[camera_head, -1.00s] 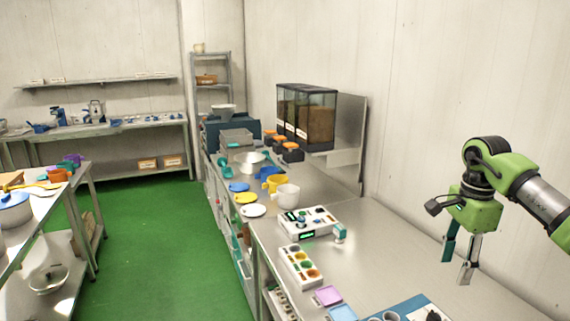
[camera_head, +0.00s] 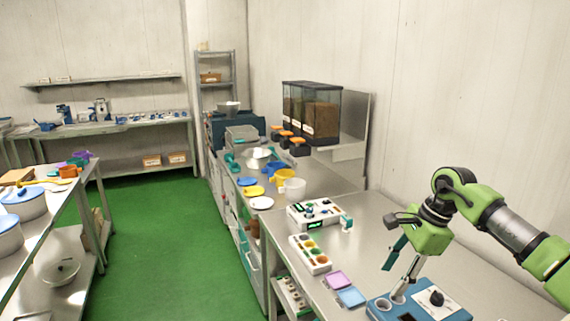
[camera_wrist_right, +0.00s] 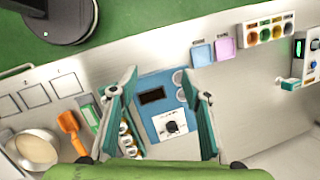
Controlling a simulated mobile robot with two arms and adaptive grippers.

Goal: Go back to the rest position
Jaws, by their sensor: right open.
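My right gripper (camera_head: 393,282) is open and empty above the right counter, near a blue device with a dial (camera_head: 455,312). In the right wrist view, its two teal fingers (camera_wrist_right: 160,76) are spread apart, and the blue device (camera_wrist_right: 152,120) shows between and below them. I cannot tell the exact height of the fingertips. My left gripper is not in view.
The steel counter (camera_head: 375,218) holds a white control box (camera_head: 310,212), a cup block (camera_head: 298,240) and purple and blue pads (camera_head: 350,297). In the wrist view, a bowl (camera_wrist_right: 34,150) and an orange scoop (camera_wrist_right: 70,128) lie left. Green floor (camera_head: 165,240) is clear between tables.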

